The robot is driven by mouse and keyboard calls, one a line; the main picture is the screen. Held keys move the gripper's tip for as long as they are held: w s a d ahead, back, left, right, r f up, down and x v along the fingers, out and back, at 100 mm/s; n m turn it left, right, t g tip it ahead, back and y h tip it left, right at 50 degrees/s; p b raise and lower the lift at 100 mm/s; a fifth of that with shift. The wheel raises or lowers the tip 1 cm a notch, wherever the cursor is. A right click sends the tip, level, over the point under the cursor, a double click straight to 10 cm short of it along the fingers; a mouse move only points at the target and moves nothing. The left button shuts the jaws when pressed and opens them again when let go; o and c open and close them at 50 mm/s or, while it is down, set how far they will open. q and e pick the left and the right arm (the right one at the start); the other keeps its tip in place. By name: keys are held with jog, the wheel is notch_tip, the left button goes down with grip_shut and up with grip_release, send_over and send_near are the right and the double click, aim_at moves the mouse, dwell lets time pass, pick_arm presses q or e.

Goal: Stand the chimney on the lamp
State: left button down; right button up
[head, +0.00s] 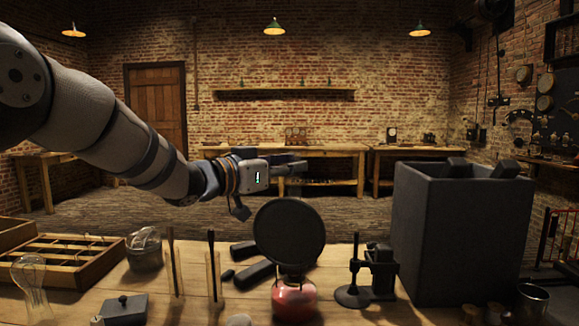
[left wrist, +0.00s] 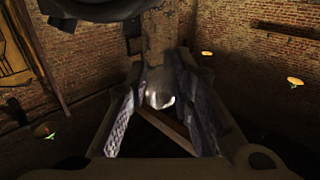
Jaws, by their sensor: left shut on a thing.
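The lamp (head: 294,302) has a round red body and stands on the table near the front middle. A large dark round disc (head: 289,232) rises directly above it and hides what is behind. My left gripper (head: 297,167) is above the disc, reaching in level from the left. In the left wrist view its fingers (left wrist: 162,80) are closed on a clear, shiny glass piece (left wrist: 158,98), which looks like the chimney; in the head view it can hardly be made out. Another clear bulged glass (head: 31,282) stands at the table's left front. My right gripper is not in view.
A tall dark bin (head: 455,240) stands right of the lamp, with a black stand (head: 368,275) between. Left are upright rods on wooden blocks (head: 172,270), a jar (head: 144,248), a black box (head: 125,309) and a divided tray (head: 70,262). Dark bars (head: 254,274) lie beside the lamp.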

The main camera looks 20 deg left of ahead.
pick_arm(q)
jog(key=c, duration=1.4)
grip_release()
jog(key=p+v, duration=0.2)
jog(key=v, duration=1)
jog(key=shift+p, duration=0.3)
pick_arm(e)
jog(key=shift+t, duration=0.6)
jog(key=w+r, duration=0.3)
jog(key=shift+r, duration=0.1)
pick_arm(q)
jog(key=shift+r, duration=0.1)
